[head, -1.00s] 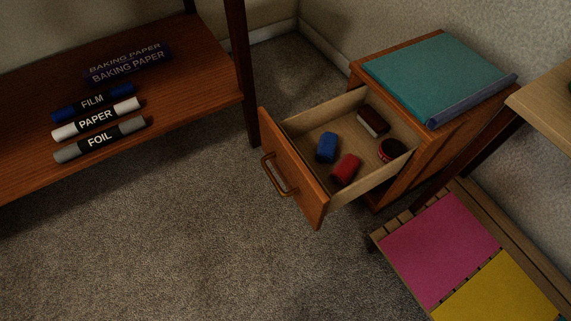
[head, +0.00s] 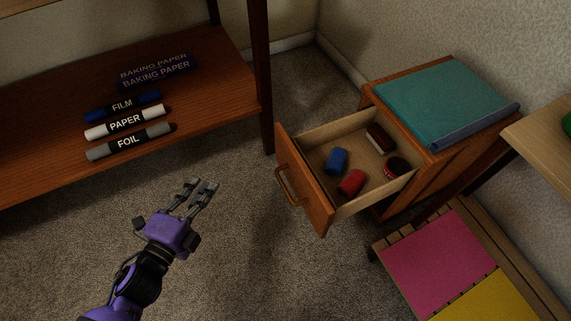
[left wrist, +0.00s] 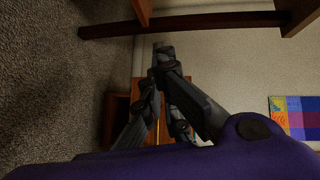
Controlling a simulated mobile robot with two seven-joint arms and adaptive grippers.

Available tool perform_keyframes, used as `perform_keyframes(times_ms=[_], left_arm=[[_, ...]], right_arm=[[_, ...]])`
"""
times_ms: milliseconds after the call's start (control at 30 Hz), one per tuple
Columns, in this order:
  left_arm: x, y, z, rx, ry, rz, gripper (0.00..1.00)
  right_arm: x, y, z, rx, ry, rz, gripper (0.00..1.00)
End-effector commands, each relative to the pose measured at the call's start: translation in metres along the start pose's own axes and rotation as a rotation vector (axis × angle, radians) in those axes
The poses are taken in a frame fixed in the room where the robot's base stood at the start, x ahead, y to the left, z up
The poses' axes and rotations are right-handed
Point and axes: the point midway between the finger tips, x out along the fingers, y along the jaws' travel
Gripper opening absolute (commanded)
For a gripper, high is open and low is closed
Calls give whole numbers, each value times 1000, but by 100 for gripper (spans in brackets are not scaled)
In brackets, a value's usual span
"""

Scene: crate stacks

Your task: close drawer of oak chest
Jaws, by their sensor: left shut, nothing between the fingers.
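The oak chest (head: 432,170) stands against the wall at the right in the head view. Its drawer (head: 304,187) is pulled far out, with a bar handle (head: 286,187) on its front. Inside lie a blue item (head: 337,160), a red item (head: 352,182), a dark brush-like block (head: 380,138) and a round dark tin (head: 396,167). My left gripper (head: 203,187) is shut and empty, over the carpet left of the drawer front and apart from it. In the left wrist view its fingers (left wrist: 160,55) partly hide an orange-brown wooden piece. My right gripper is not in view.
A teal folder (head: 440,100) lies on the chest. A wooden shelf (head: 215,75) at left holds several wrap rolls (head: 130,122). A slatted bench (head: 380,250) with pink and yellow squares stands at lower right, below a light table (head: 545,135). Carpet before the drawer is clear.

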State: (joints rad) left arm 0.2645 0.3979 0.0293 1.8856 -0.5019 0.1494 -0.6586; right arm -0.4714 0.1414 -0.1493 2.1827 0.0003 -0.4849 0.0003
Motion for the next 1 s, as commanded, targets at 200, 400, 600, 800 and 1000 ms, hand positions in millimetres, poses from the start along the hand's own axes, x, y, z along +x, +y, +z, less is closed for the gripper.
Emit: perform_keyframes(times_ms=[200,400,600,800,1000], left_arm=[[34,-72,-41,993,330,-341,0],[-1,-35,-77,1498,529,-571,0],[-12,-33,-92,1645,551,-691,0],[4,-34,-108,1651,546,-696,0],[35,-34,-138,1648,546,-697,0]], right_arm=[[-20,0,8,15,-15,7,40],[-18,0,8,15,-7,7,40],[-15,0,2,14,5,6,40],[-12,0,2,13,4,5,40],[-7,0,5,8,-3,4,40]])
